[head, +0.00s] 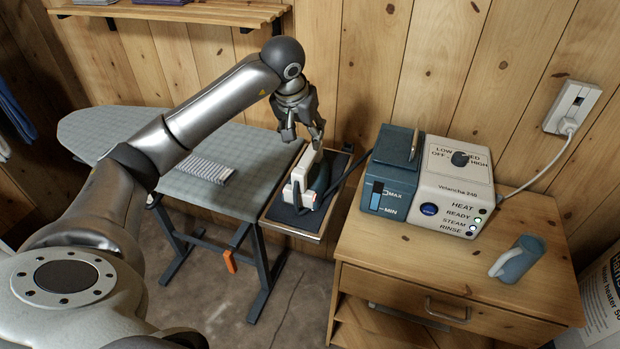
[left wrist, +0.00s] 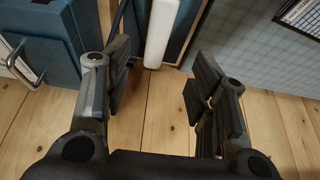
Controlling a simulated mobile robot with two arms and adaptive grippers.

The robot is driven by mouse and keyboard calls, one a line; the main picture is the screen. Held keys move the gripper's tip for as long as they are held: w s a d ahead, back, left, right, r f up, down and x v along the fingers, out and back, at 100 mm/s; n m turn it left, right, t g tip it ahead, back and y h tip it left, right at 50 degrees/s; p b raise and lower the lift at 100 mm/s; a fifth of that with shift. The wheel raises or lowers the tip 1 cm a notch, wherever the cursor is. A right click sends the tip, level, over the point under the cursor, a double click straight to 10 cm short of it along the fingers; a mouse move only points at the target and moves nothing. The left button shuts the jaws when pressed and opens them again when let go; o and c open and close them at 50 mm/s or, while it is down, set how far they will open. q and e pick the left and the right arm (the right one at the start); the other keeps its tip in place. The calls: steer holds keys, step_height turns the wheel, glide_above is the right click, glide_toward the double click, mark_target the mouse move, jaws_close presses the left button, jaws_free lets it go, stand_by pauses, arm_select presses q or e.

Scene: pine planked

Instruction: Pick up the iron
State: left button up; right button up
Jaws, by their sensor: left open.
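The iron (head: 304,184), white and blue-grey, rests on a small dark-topped rest (head: 281,215) at the right end of the ironing board. My left gripper (head: 304,138) is open just above and behind the iron, with no contact that I can make out. In the left wrist view the open fingers (left wrist: 160,92) have empty space between them. A white part of the iron (left wrist: 161,30) shows beyond them at the top. My right gripper is not in view.
The ironing board (head: 100,130) carries a folded striped cloth (head: 206,169). A dark hose runs beside the iron. The plank wall is close behind.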

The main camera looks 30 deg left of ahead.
mark_target(310, 151)
arm_select(q)
steer(key=x, duration=0.4)
steer(key=shift+w+d+f+p, duration=0.1)
steer(key=shift+f+p, duration=0.1)
steer(key=shift+p, duration=0.15)
steer(key=shift+w+f, duration=0.1)
steer(key=shift+f, duration=0.15)
steer(key=p+x, duration=0.1)
steer(key=x, duration=0.1)
steer(key=p+x, duration=0.1)
steer(key=x, duration=0.1)
steer(key=shift+w+f, duration=0.2)
steer(key=shift+f, duration=0.1)
jaws_close()
steer(key=shift+r, duration=0.15)
